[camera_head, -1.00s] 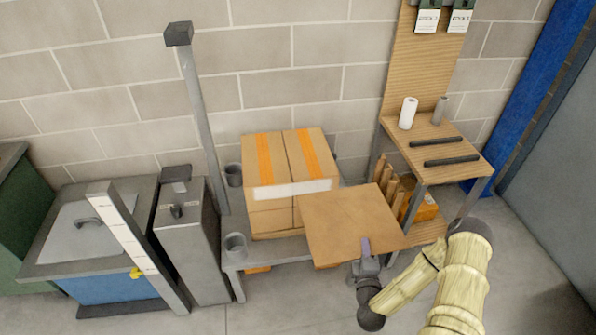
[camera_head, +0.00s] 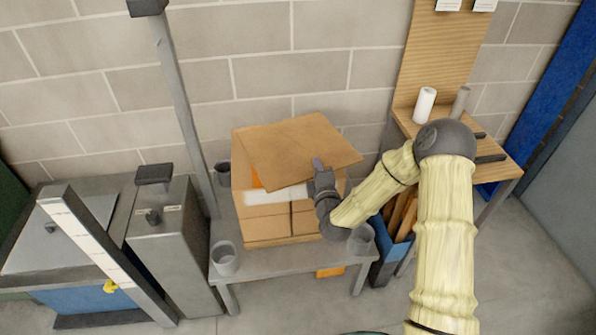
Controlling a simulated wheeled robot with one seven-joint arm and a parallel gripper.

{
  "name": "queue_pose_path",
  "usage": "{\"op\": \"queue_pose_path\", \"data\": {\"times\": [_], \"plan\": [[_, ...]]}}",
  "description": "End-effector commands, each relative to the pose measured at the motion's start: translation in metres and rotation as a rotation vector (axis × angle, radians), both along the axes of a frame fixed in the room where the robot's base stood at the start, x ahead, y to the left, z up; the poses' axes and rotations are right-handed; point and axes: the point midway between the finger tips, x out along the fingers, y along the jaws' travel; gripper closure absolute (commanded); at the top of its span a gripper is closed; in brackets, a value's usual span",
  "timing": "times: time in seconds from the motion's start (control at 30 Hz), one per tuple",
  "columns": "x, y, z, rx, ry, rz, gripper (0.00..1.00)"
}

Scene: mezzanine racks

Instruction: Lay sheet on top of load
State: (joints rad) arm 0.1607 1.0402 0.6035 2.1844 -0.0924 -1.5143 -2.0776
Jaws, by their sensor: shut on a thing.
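A flat brown cardboard sheet (camera_head: 298,148) is over the top of the load, turned at an angle to it and reaching past its right side. The load is a stack of cardboard boxes (camera_head: 268,225) with orange tape and a white label, on a low grey platform (camera_head: 285,262). My gripper (camera_head: 318,170) is shut on the sheet's near edge, at the front right of the load. I cannot tell whether the sheet touches the boxes. It hides most of the load's top.
A wooden bench (camera_head: 500,165) with white and grey rolls stands at the right. Grey cups (camera_head: 224,258) sit at the platform's corners. A grey post (camera_head: 180,100) rises behind left, and a grey cabinet (camera_head: 172,240) stands left of the platform.

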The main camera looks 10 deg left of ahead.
Motion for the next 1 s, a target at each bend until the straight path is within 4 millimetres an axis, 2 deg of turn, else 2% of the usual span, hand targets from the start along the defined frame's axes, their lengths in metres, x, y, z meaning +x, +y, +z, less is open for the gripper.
{"op": "queue_pose_path", "data": {"times": [0.27, 0.6, 0.7, 1.0], "plan": [[0.000, -0.001, -0.004, 0.001, -0.001, -0.001, 1.00], [0.000, -0.001, -0.051, 0.003, 0.002, -0.002, 1.00], [0.000, -0.001, -0.057, 0.002, -0.001, -0.001, 1.00], [0.000, -0.001, -0.058, 0.001, -0.003, 0.000, 1.00]]}}
